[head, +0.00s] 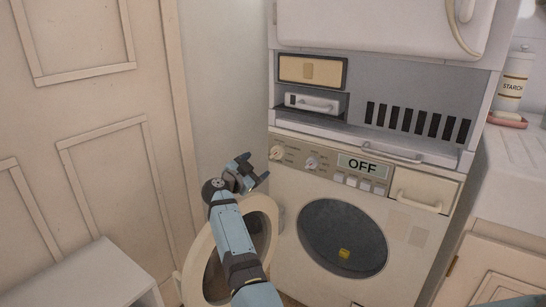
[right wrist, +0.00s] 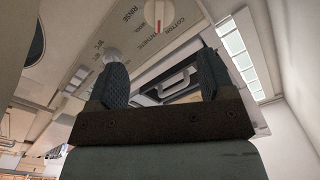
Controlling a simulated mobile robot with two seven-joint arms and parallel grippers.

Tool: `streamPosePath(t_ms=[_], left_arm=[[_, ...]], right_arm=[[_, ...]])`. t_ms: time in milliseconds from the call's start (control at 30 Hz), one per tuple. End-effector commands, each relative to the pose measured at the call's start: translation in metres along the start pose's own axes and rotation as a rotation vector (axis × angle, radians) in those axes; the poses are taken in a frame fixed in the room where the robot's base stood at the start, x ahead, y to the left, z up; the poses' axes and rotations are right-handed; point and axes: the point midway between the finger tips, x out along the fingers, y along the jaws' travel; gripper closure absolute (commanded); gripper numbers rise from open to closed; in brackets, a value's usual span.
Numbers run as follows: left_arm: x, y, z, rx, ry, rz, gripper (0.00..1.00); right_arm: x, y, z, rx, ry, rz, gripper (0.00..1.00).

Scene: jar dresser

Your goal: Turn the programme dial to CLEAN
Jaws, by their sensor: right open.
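Two round dials, a left one (head: 277,153) and a right one (head: 311,163), sit on the washer's control panel, left of a display (head: 362,165) reading OFF. The right wrist view shows a pale dial with a red mark (right wrist: 158,15), with lettering including RINSE, COTTON and SYNTHETIC beside it. I cannot read a CLEAN mark or tell where the pointer stands. My right gripper (head: 258,175) is open and empty, below and left of the left dial, apart from it. Its fingers also show in the right wrist view (right wrist: 160,82). My left gripper is out of view.
The washer's round door (head: 269,203) hangs open on the left, behind my right arm. A panelled door (head: 75,150) and a low white bench (head: 85,280) are left. A counter (head: 520,155) is right.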

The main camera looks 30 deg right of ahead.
Motion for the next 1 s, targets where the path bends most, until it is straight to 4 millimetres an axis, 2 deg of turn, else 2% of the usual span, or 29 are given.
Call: streamPosePath(t_ms=[33,300,500,700,967,1000], left_arm=[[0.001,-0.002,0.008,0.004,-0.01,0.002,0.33],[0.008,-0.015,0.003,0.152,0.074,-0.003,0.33],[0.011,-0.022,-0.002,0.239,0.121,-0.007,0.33],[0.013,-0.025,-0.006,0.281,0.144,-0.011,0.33],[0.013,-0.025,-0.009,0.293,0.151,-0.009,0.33],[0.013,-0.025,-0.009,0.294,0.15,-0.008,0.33]], right_arm=[[0.012,0.002,0.001,0.001,0.004,0.001,0.25],[0.07,0.003,0.002,0.001,0.005,0.001,0.25],[0.102,0.002,0.002,0.001,0.002,0.0,0.25],[0.116,0.001,0.0,0.0,0.001,0.0,0.25],[0.117,0.0,-0.001,0.001,0.001,0.0,0.25],[0.117,0.0,-0.001,0.001,0.001,0.0,0.27]])
